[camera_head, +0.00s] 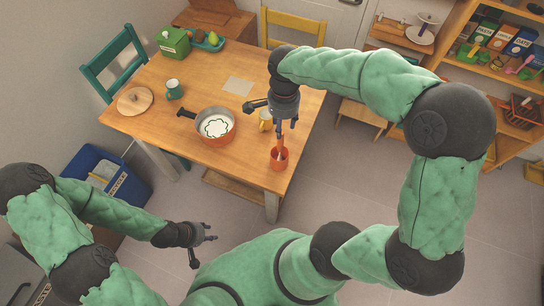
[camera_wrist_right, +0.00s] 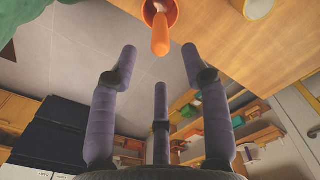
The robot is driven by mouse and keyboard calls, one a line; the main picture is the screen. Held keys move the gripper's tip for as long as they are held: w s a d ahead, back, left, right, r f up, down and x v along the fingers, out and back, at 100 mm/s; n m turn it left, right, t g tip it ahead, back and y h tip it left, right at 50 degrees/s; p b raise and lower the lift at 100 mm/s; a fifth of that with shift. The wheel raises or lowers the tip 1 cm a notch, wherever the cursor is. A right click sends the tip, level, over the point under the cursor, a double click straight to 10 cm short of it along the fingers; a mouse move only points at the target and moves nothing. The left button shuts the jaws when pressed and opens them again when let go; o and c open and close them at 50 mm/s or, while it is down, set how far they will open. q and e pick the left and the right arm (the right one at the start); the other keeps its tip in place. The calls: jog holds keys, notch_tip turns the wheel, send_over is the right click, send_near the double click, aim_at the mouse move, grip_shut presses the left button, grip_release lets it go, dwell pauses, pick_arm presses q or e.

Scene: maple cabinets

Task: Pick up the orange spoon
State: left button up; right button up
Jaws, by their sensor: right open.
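The orange spoon (camera_head: 281,144) stands upright in a small red-orange cup (camera_head: 279,160) near the front right edge of the wooden table (camera_head: 212,75). In the right wrist view the spoon (camera_wrist_right: 160,37) sticks out of the cup (camera_wrist_right: 172,8) towards the camera, just past the fingertips and between the two outer fingers. My right gripper (camera_head: 277,119) is open and empty, above the cup; its three spread fingers show in the right wrist view (camera_wrist_right: 160,60). My left gripper (camera_head: 205,245) hangs open and empty in front of the table, away from the spoon.
A yellow mug (camera_head: 265,121) stands close behind the cup, near the right fingers. A red pan (camera_head: 220,138) with a dark handle is to its left. A teal mug (camera_head: 174,88), a round board (camera_head: 135,101) and a green box (camera_head: 174,42) are farther left. Shelves (camera_head: 497,90) stand at right.

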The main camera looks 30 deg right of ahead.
aim_at(283, 133)
jog(key=shift+s+f, duration=0.1)
jog(key=shift+f, duration=0.25)
notch_tip(283, 133, down, 5)
jog(key=shift+d+r+b, duration=0.1)
jog(key=shift+r+b, duration=0.1)
jog(key=shift+b, duration=0.55)
jog(key=f, duration=0.2)
jog(key=f+b, duration=0.2)
jog(key=f, duration=0.1)
jog(key=shift+w+a+f, duration=0.2)
jog(key=shift+w+f, duration=0.05)
jog(key=shift+f, duration=0.05)
grip_shut()
